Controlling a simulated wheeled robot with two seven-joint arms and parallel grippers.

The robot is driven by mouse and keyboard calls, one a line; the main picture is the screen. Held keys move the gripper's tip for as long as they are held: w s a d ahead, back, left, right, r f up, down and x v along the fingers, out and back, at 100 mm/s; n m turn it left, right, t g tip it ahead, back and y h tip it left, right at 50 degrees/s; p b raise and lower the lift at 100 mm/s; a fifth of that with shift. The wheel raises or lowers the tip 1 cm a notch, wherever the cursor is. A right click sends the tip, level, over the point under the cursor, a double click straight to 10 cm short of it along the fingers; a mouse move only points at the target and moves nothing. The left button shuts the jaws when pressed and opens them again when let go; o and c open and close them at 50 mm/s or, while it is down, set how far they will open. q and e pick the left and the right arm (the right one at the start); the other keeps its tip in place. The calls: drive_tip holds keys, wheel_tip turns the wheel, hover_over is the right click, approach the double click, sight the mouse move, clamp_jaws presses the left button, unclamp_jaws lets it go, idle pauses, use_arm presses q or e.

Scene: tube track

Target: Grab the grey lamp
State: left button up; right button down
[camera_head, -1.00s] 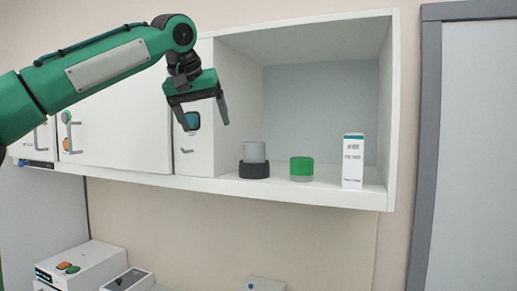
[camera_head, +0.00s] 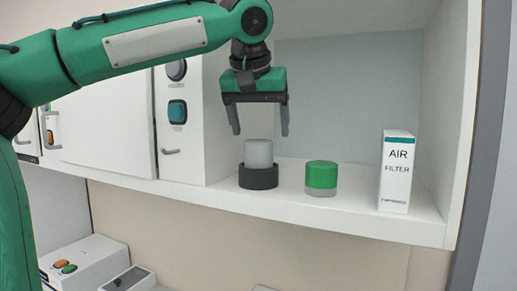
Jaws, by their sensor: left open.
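The grey lamp (camera_head: 259,154) is a short light-grey cylinder. It stands upright in a dark round base (camera_head: 258,177) on the open shelf, left of the green-topped cylinder. My left gripper (camera_head: 261,133) is open and empty, pointing down. In the picture its two fingers are just above the lamp, one to each side of its top. From this view I cannot tell how far apart they are in depth. My right gripper is not in view.
A green-topped cylinder (camera_head: 322,177) and a white air filter box (camera_head: 396,171) stand right of the lamp on the shelf (camera_head: 355,206). The closed cabinet door (camera_head: 110,122) is at left. The shelf's right wall (camera_head: 452,120) bounds the space.

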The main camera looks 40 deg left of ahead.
sight(258, 140)
use_arm(q)
drive_tip(key=shift+w+a+f, duration=0.3)
drive_tip(key=shift+w+f, duration=0.3)
drive_tip(key=shift+f, duration=0.05)
drive_tip(key=shift+a+f+p, duration=0.1)
drive_tip(key=shift+f+p, duration=0.3)
drive_tip(key=shift+p, duration=0.45)
drive_tip(key=x, duration=0.1)
drive_tip(key=p+x, duration=0.1)
drive_tip(key=x, duration=0.1)
drive_tip(key=shift+s+a+f, duration=0.15)
drive_tip(key=shift+s+a, duration=0.05)
drive_tip(key=shift+a, duration=0.15)
drive_tip(key=shift+w+a+f, duration=0.1)
drive_tip(key=shift+w+f, duration=0.2)
drive_tip(key=shift+f, duration=0.1)
drive_tip(key=shift+s+d+r, duration=0.1)
drive_tip(key=shift+d, duration=0.1)
drive_tip(key=shift+c, duration=0.7)
drive_tip(key=c, duration=1)
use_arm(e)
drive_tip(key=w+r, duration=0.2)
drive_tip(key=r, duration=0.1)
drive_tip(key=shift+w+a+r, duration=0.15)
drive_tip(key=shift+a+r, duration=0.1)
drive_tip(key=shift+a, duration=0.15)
